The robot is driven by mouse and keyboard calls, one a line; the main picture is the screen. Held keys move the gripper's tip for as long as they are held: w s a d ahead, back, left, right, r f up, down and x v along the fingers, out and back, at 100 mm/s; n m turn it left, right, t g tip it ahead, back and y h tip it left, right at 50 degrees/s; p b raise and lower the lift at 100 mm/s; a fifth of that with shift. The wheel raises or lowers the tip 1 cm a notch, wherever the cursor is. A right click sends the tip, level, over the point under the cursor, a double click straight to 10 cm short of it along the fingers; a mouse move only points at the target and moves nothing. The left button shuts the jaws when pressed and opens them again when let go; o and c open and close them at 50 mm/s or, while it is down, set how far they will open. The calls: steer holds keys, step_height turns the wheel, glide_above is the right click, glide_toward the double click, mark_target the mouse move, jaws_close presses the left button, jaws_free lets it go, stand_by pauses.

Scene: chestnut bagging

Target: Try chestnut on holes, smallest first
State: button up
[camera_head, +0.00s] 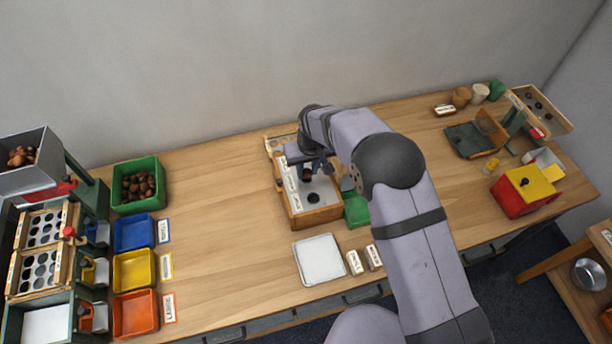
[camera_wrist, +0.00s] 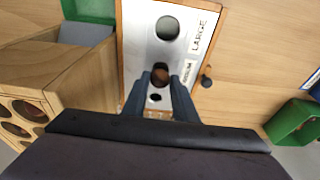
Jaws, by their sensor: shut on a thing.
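My gripper (camera_wrist: 161,78) is shut on a brown chestnut (camera_wrist: 160,76), held between its two dark fingertips. In the head view my gripper (camera_head: 307,173) is over the wooden gauge box (camera_head: 325,216) with its pale top plate. The wrist view shows the plate (camera_wrist: 140,40) with a large hole (camera_wrist: 168,28) beside the LARGE label and a small hole (camera_wrist: 155,97) between the fingers. The chestnut is over the middle hole near the MEDIUM label, partly covering it. I cannot tell whether it touches the plate.
A green bin (camera_head: 139,205) of chestnuts stands left, above blue (camera_head: 134,233), yellow (camera_head: 134,270) and orange (camera_head: 135,314) trays. A white square tray (camera_head: 319,260) lies in front of the gauge box. A small green tray (camera_head: 356,210) is at its right. The table between bin and box is clear.

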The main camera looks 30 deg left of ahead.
mark_target(305, 170)
steer(key=shift+r+p, duration=0.7)
steer(key=shift+r, duration=0.7)
steer(key=shift+s+a+r, duration=0.1)
steer(key=shift+a+r, duration=0.1)
steer(key=shift+r, duration=0.05)
steer(key=s+r+n+p, duration=0.1)
steer(key=s+r+p, duration=0.2)
steer(key=s+r, duration=0.15)
steer(key=shift+n+t+h, duration=0.3)
steer(key=shift+h, duration=0.4)
steer(key=d, duration=0.1)
steer(key=d+f, duration=0.1)
steer(key=d, duration=0.1)
steer(key=d+f, duration=0.1)
steer(key=d, duration=0.1)
steer(key=shift+s, duration=0.25)
steer(key=shift+f, duration=0.15)
steer(key=shift+f+b, duration=2.05)
steer(key=shift+f, duration=0.5)
